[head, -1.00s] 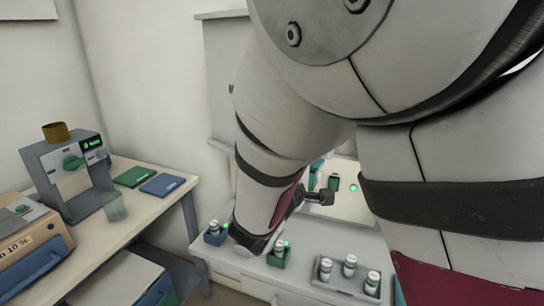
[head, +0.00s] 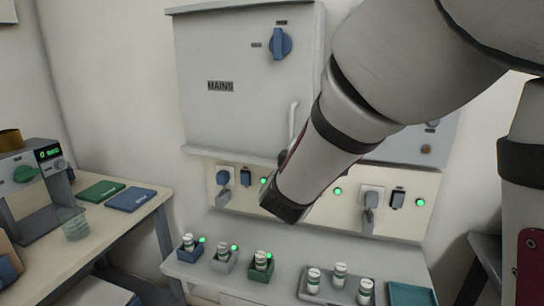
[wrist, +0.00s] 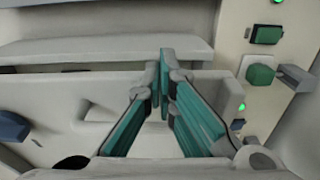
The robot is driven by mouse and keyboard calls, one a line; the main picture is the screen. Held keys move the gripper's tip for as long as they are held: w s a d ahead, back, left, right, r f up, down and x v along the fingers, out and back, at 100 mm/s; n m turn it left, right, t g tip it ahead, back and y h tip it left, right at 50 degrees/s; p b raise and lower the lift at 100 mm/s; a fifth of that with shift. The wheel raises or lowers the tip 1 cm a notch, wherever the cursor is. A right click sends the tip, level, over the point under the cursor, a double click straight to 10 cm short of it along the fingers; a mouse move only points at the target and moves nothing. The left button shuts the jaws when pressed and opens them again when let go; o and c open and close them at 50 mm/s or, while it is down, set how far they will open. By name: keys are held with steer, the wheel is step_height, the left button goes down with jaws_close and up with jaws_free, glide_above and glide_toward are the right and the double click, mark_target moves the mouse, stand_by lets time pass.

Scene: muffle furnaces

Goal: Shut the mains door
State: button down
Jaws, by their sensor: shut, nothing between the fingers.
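The mains door (head: 225,110) is the broad grey front of the wall cabinet in the head view, with a MAINS label, a blue rotary switch (head: 280,44) and a pale upright handle (head: 293,122) by its right edge. It looks about flush with the cabinet, but I cannot tell if it is fully shut. My forearm hangs just right of and below the handle and hides most of my gripper there. In the wrist view my gripper (wrist: 164,62) shows teal fingers with their tips together and nothing between them. Contact with the door cannot be made out.
Below the cabinet runs a socket panel (head: 330,215) with plugs and green lights. The bench under it bears small jars in coloured holders (head: 222,262) and a grey tray (head: 335,297). A side table (head: 115,225) at left carries an instrument and green and blue books.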

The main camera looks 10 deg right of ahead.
steer(key=shift+w+d+r+n+t+y+b, duration=0.2)
steer(key=shift+w+d+y+b, duration=0.5)
steer(key=shift+b, duration=1.45)
steer(key=shift+w+d+f+n+t+y+b, duration=0.15)
steer(key=shift+w+d+n+b, duration=0.5)
steer(key=shift+b, duration=1.5)
steer(key=shift+w+d+r+n+t+y+b, duration=0.1)
steer(key=shift+w+d+r+t+y+b, duration=0.25)
steer(key=shift+w+b, duration=1.25)
steer(key=shift+s+d+b, duration=0.35)
steer(key=shift+s+b, duration=0.2)
steer(key=shift+s, duration=0.1)
steer(key=shift+s+a, duration=0.1)
